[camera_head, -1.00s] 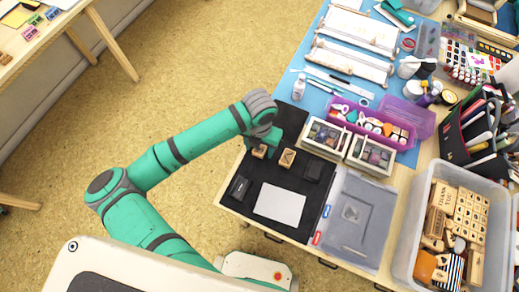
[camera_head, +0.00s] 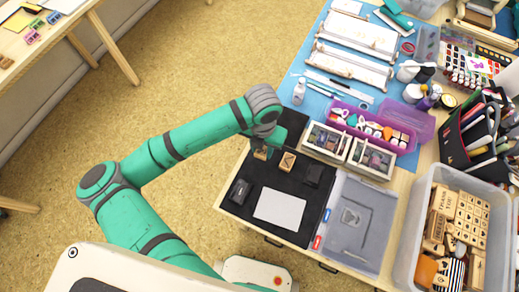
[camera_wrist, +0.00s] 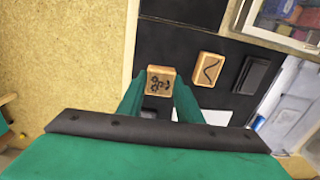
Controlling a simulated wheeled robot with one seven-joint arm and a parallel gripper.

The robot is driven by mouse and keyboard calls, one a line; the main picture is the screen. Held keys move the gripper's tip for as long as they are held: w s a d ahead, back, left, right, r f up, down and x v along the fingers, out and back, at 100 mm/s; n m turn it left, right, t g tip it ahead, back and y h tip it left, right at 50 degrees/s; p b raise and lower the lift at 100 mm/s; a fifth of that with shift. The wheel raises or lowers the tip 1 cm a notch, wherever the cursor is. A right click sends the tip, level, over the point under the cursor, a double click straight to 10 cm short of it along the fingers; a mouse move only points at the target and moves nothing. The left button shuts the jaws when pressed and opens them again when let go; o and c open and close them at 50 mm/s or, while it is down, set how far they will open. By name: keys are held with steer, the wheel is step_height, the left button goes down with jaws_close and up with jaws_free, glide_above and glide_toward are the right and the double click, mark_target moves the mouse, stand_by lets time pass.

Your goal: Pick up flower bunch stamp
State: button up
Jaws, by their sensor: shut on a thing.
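The flower bunch stamp (camera_wrist: 160,80) is a small wooden block with a dark flower print on its top. It sits between the two green fingers of my gripper (camera_wrist: 158,99) in the wrist view, and the fingers are shut on it. In the head view the stamp (camera_head: 261,153) shows just below my gripper (camera_head: 270,142), over the far left part of the black mat (camera_head: 262,174). I cannot tell whether it touches the mat. A second wooden stamp (camera_head: 287,161) with a curved line on top (camera_wrist: 207,69) lies to its right.
Dark inkpads (camera_head: 240,191) (camera_head: 313,174) and a white paper (camera_head: 280,208) lie on the mat. Glass-lidded boxes (camera_head: 327,140) stand behind it. A grey lidded case (camera_head: 356,222) and a bin of stamps (camera_head: 412,238) are to the right.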

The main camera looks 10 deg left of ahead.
steer(key=s+d+r, duration=0.8)
steer(key=d, duration=0.1)
steer(key=shift+d+r, duration=0.25)
steer(key=shift+d, duration=0.15)
steer(key=shift+o, duration=0.9)
steer(key=shift+c, duration=0.3)
